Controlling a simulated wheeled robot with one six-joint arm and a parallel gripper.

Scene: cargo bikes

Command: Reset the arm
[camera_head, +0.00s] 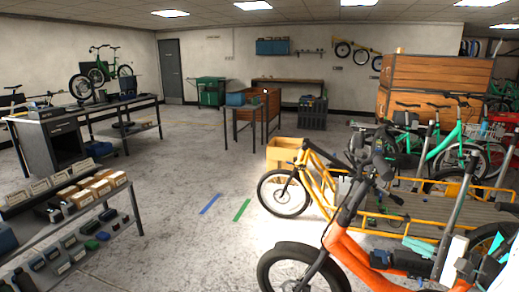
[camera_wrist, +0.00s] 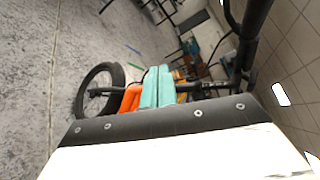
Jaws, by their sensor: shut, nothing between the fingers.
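My gripper (camera_wrist: 158,74) shows in the wrist view as two teal fingers lying side by side, touching, with nothing between them. The dark, bolted edge and pale body of my wrist fill the bottom of that view. The wrist view is tilted, with the floor at left and the ceiling at right. Beyond the fingers is an orange cargo bike (camera_wrist: 131,98) with a black front wheel; how far it is from the fingers I cannot tell.
In the head view, the orange bike (camera_head: 358,236) stands close at lower right, with a yellow cargo bike (camera_head: 320,178) behind it. A shelf (camera_head: 95,212) of boxes and parts is at lower left, a workbench (camera_head: 110,108) behind. The floor (camera_head: 180,185) between is clear.

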